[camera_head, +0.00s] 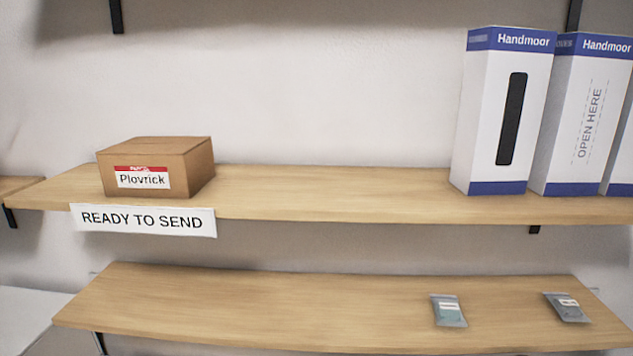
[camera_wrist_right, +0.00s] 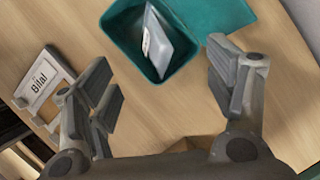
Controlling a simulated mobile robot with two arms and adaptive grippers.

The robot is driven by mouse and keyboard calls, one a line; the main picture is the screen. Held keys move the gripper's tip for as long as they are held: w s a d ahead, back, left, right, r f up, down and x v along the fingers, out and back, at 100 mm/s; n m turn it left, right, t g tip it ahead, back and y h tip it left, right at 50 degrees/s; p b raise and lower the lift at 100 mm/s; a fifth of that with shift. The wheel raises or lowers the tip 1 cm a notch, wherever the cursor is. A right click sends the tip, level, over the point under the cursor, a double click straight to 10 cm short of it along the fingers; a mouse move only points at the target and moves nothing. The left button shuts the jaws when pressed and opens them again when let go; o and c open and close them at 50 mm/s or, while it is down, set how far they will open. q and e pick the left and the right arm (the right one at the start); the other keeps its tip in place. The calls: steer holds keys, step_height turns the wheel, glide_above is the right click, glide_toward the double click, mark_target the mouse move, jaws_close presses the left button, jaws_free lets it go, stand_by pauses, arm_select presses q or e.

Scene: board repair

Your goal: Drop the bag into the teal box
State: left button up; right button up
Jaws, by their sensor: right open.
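In the right wrist view an open teal box (camera_wrist_right: 121,42) stands on a wooden surface. A silvery-grey bag (camera_wrist_right: 172,44) with a pale label lies inside its opening, tilted. My right gripper (camera_wrist_right: 160,68) is open, its fingers apart on either side of the box's near end and touching no bag that I can see. Two more small grey bags, one with a teal tint (camera_head: 449,311) and one darker (camera_head: 567,307), lie on the lower shelf in the head view. My left gripper is in neither view.
A teal lid-like panel (camera_wrist_right: 215,14) adjoins the box. In the head view, a cardboard box (camera_head: 155,166) and tall white "Handmoor" boxes (camera_head: 500,110) stand on the upper shelf (camera_head: 330,190). The lower shelf's (camera_head: 250,305) left and middle are clear.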

steer(key=shift+d+r, duration=0.1)
steer(key=shift+r, duration=0.1)
steer(key=s+d+r, duration=0.4)
steer(key=s+d, duration=0.4)
steer(key=d, duration=0.3)
steer(key=shift+d, duration=0.15)
steer(key=shift+r, duration=0.1)
